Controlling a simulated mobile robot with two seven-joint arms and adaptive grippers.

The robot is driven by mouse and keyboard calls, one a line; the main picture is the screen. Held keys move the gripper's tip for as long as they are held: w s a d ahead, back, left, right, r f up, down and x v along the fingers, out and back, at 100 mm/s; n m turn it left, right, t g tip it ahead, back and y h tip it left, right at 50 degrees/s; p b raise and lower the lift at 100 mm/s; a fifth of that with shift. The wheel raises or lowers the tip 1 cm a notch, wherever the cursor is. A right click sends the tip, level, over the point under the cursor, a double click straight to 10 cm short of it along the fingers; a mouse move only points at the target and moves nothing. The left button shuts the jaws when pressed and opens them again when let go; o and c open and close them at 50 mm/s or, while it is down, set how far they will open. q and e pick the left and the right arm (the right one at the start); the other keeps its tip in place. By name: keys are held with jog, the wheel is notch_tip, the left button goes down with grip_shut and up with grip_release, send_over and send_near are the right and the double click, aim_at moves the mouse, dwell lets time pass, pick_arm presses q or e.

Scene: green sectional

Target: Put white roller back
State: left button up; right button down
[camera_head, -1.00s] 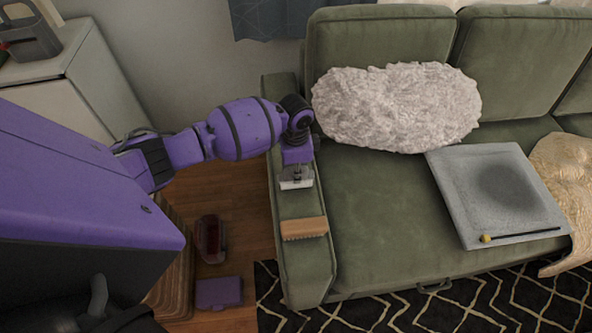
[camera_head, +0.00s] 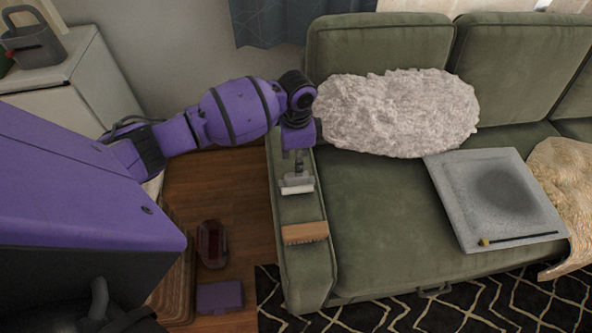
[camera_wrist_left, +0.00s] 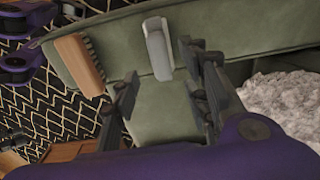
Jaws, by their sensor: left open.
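A white roller (camera_head: 298,185) with a grey part rests on the green sofa's left armrest (camera_head: 303,274). My left gripper (camera_head: 298,166) is just above and behind the roller in the head view. In the left wrist view its two fingers (camera_wrist_left: 161,68) are spread wide with nothing between them. My right gripper is in neither view.
A wooden brush (camera_head: 305,232) lies on the armrest in front of the roller. A fluffy white pillow (camera_head: 397,112) and a grey square cushion (camera_head: 455,205) with a thin stick are on the seat. A dark red object (camera_head: 211,244) and a purple box (camera_head: 219,296) are on the floor.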

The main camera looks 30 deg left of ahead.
pick_arm(q)
jog(key=shift+r, duration=1.9)
